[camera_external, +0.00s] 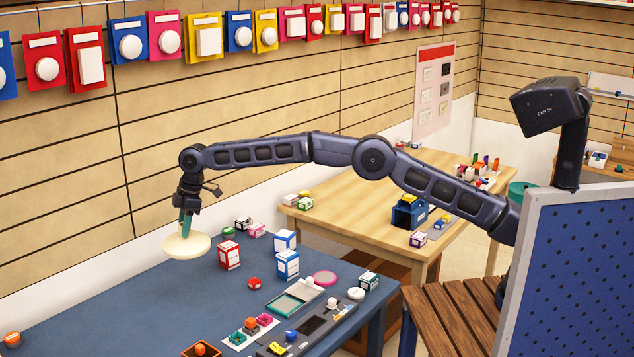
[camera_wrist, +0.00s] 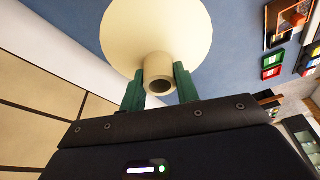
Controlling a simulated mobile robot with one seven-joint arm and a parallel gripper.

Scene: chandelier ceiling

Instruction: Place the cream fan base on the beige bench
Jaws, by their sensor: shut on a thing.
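The cream fan base (camera_external: 180,246), a round disc with a short hollow stem, hangs from my gripper (camera_external: 187,224) near the wall, over the back edge of the blue bench. In the wrist view the green fingers of my gripper (camera_wrist: 160,74) are shut on both sides of the stem, and the fan base (camera_wrist: 155,28) has its disc pointing away from me. The gap under the disc is hard to judge. The beige bench (camera_external: 350,205), a light wood table, stands to the right, behind the blue bench and beyond my arm.
The blue bench (camera_external: 130,297) carries several small boxes, trays and a tool board. On the beige bench are a navy caddy (camera_external: 409,212), small boxes at its left corner and small items at its far end; its middle looks clear. A slatted wooden seat (camera_external: 455,315) is in front right.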

